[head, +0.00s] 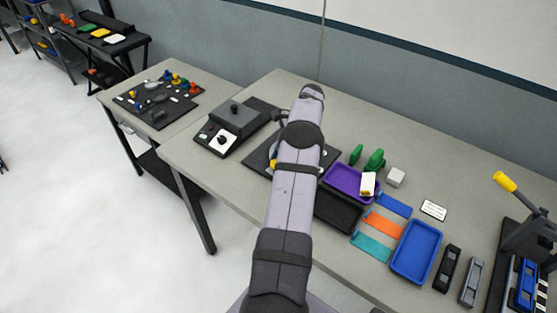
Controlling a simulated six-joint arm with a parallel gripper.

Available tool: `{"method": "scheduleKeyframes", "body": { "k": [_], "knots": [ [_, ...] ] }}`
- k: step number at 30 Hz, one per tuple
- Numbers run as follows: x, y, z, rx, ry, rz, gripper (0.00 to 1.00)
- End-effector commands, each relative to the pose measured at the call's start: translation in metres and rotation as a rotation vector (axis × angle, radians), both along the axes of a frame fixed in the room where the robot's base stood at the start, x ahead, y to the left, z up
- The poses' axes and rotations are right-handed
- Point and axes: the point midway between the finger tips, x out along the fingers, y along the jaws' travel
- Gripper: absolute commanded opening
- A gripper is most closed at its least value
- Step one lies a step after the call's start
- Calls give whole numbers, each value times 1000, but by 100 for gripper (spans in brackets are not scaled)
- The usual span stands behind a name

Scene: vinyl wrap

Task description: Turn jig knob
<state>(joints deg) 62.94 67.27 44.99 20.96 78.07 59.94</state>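A dark flat plate (257,151), which may be the jig, lies on the table behind my arm. My arm covers most of it, and small light and yellow parts show at its edges. I cannot make out a knob on it. To its left, a dark grey box unit (247,117) has a white panel with a round black knob (222,140) at its front. I cannot tell which of these the jig knob belongs to. My arm reaches up from the bottom middle across the table. My gripper is hidden behind the arm, so its fingers do not show.
Right of my arm are a purple tray (341,186) with a white block, green pieces (375,160), coloured strips (382,224) and a blue tray (416,252). A press with a yellow-tipped lever (505,182) stands far right. The back of the table is clear.

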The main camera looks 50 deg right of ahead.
Motion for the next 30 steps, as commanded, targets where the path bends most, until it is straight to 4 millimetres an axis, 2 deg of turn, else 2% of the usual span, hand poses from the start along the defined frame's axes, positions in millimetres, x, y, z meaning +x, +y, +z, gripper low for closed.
{"method": "scheduleKeyframes", "body": {
  "k": [12,28,29,30],
  "knots": [
    [2,-1,0,-1,-1,150,8],
    [2,0,0,0,0,168,8],
    [1,0,0,0,0,168,35],
    [2,0,0,0,0,168,44]
  ]
}}
